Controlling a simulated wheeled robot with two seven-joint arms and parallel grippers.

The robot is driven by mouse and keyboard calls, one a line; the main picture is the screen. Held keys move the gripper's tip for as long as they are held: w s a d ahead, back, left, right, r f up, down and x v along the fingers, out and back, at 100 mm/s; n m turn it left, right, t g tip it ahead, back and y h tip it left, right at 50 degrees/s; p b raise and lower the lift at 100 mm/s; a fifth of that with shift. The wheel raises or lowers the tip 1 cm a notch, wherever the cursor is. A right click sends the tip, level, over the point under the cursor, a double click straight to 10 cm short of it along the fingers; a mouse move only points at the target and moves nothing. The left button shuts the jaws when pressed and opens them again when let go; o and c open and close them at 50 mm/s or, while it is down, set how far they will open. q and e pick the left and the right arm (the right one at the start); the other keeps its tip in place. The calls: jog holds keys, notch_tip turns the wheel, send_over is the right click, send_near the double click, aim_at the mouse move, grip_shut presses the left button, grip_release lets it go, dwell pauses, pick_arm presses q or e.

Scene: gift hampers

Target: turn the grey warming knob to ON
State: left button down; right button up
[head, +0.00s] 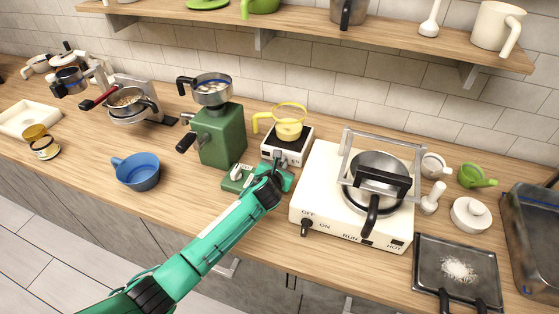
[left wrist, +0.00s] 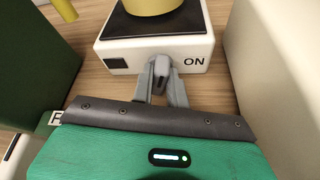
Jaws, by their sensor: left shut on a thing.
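The warmer is a small white box (head: 267,150) with a black top plate, and a yellow pot (head: 289,131) stands on it. In the left wrist view its front face (left wrist: 207,47) shows the word ON at the right and a dark patch at the left. The grey warming knob (left wrist: 161,78) is on this face, left of ON. My left gripper (left wrist: 162,84) is shut on the knob, one finger on each side. In the head view my left gripper (head: 277,163) is at the warmer's front and mostly hides the knob. My right gripper is not in view.
A green grinder (head: 219,135) and a low green box with a pale knob (head: 237,176) are left of the gripper. A white stove (head: 318,170) with a pot is close on the right. A blue pan (head: 137,172) stands further left. The front counter is clear.

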pick_arm(q)
jog(key=shift+d+r+m+y+p, duration=0.15)
jog(key=shift+m+y+p, duration=0.15)
jog(key=shift+m+p, duration=0.25)
jog(key=shift+m+t+y, duration=0.3)
jog(key=shift+m+t, duration=0.1)
jog(key=shift+m, duration=0.05)
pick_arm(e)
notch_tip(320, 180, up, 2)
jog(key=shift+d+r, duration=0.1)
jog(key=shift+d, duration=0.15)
pick_arm(q)
jog(key=c, duration=1.4)
grip_release()
